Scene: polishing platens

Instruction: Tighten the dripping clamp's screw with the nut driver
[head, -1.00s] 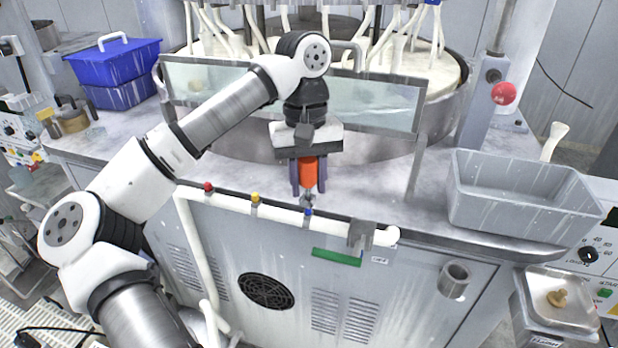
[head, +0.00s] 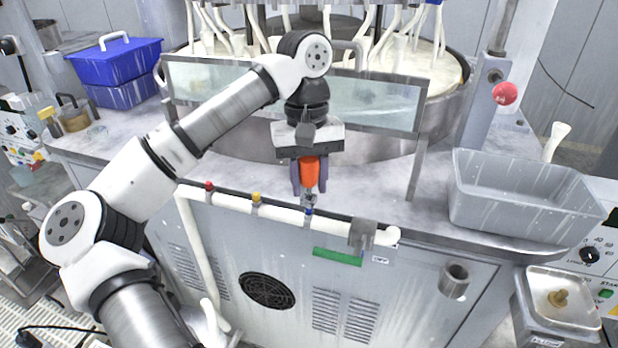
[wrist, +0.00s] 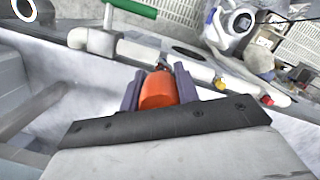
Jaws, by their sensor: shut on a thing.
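My gripper (head: 309,188) is shut on the orange handle of the nut driver (head: 309,168), which points down. The same handle shows between the purple fingers in the wrist view (wrist: 158,90). The driver's metal tip is right above or at the blue-topped clamp (head: 309,211) on the white pipe (head: 280,213); I cannot tell whether it touches the screw. A yellow-topped clamp (head: 256,197) and a red-topped clamp (head: 208,186) sit farther left on the pipe. No drip can be made out at any clamp. In the wrist view the handle hides the driver's tip.
A clear splash panel (head: 380,103) stands behind my gripper. A grey bin (head: 520,215) is on the bench at right. A blue lidded box (head: 115,70) is at back left. A grey bracket (head: 362,233) holds the pipe's right end. The bench front right of the driver is free.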

